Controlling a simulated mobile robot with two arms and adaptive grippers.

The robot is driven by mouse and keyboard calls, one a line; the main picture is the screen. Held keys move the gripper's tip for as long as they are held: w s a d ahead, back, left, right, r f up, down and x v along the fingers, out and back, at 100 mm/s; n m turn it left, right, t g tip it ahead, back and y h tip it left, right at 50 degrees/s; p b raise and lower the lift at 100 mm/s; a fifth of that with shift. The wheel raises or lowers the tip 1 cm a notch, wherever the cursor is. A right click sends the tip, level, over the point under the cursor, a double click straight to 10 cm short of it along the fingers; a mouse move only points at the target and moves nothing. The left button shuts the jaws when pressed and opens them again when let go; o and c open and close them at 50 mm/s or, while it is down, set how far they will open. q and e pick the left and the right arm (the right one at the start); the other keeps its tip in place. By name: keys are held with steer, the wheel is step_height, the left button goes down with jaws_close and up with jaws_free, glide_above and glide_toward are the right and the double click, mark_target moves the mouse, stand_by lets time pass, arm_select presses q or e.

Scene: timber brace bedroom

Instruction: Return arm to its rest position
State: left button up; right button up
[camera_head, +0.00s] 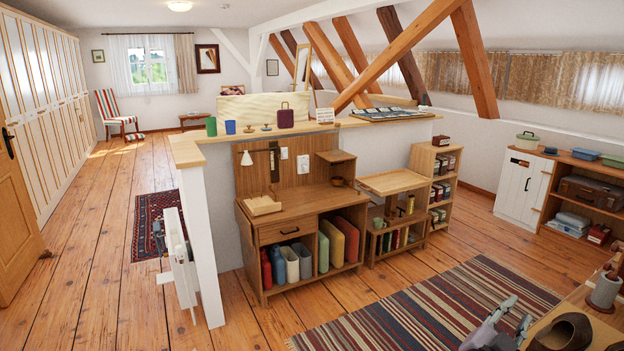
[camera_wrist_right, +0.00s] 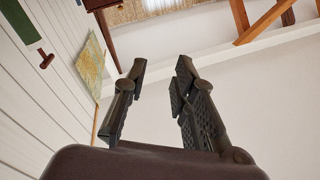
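My right gripper (camera_head: 507,325) shows at the bottom right of the head view, above the floor by the striped rug and left of a wooden surface. In the right wrist view my right gripper (camera_wrist_right: 160,78) has its two dark fingers apart with nothing between them. A pale wall fills the space behind the fingers. My left arm and left gripper are out of view.
A wooden surface (camera_head: 535,339) at the bottom right bears a brown rounded object (camera_head: 562,332), close to my right gripper. A striped rug (camera_head: 430,310) lies on the floor. A wooden desk (camera_head: 300,208) stands mid-room. Open floor (camera_head: 100,280) lies left.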

steer(key=s+a+r+n+t+y, duration=0.1)
steer(key=a+r+n+t+y, duration=0.2)
steer(key=a+n+t+y, duration=0.3)
steer(key=a+r+n+t+y, duration=0.3)
steer(key=a+n+t+y, duration=0.25)
steer(key=a, duration=0.35)
steer(key=s+a+f+n+g+y, duration=0.4)
steer(key=a+f+n+g+y, duration=0.1)
steer(key=a+f, duration=0.15)
steer(key=s+a+f+n+g+y, duration=0.4)
steer(key=s+a+f+g+y, duration=0.15)
steer(key=f, duration=0.25)
steer(key=s+d+f+m+g+h, duration=0.2)
steer(key=s+d+f+g+h, duration=0.25)
steer(key=s+f, duration=0.35)
steer(key=s+d+f+m+g+h, duration=0.2)
steer(key=s+d+f+g+h, duration=0.25)
steer(key=s, duration=0.55)
step_height(320, 180, down, 29)
steer(key=s+g+y, duration=0.2)
steer(key=s, duration=0.1)
steer(key=s+d+f+g, duration=0.1)
steer(key=s+d+f, duration=0.1)
steer(key=s+f, duration=1.2)
steer(key=shift+s+d+f+n, duration=0.35)
steer(key=shift+s+n, duration=0.1)
steer(key=shift+s, duration=0.1)
